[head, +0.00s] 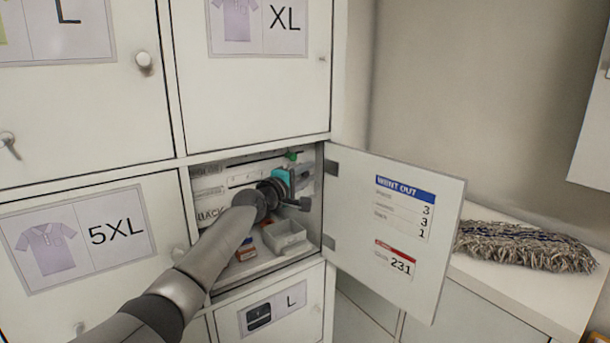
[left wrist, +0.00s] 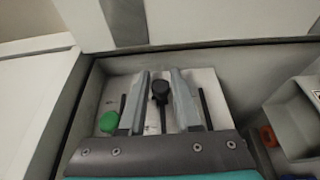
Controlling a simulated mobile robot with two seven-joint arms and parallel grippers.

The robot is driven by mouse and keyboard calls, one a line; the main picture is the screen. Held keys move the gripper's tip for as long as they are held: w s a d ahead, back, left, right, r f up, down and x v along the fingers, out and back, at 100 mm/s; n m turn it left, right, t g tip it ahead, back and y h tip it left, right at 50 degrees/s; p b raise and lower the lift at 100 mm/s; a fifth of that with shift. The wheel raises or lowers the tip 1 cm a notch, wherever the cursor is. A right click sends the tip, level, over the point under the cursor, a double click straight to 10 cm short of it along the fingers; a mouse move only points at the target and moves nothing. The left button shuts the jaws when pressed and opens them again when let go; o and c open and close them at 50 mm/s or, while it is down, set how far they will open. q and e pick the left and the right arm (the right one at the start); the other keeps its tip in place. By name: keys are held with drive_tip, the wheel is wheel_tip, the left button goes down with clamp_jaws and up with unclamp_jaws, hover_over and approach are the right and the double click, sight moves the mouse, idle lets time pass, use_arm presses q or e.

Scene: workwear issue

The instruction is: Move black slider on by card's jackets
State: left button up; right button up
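The black slider (left wrist: 160,90) is a small dark knob on a pale slotted panel (left wrist: 205,82) in the left wrist view. My left gripper (left wrist: 160,84) has its two grey fingers apart, one on each side of the knob; I cannot tell whether either touches it. A green knob (left wrist: 108,122) sits left of the fingers and also shows in the head view (head: 291,155). In the head view my left gripper (head: 300,180) is inside the open locker and hides the black slider. The card (head: 404,208) on the open door reads WENT OUT 3, 3, 1; its row names are too blurred to read.
The open locker door (head: 448,240) stands out to the right. A grey tray (head: 288,243) and small red items (head: 246,250) lie on the locker floor below my arm. A mop head (head: 525,246) lies on the counter (head: 520,300) at right. Closed lockers surround the opening.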

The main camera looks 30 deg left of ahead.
use_arm(q)
drive_tip(key=shift+o, duration=1.4)
drive_tip(key=shift+w, duration=0.1)
drive_tip(key=shift+o, duration=0.2)
drive_tip(key=shift+s, duration=0.65)
drive_tip(key=s, duration=1.4)
drive_tip(key=shift+d, duration=0.2)
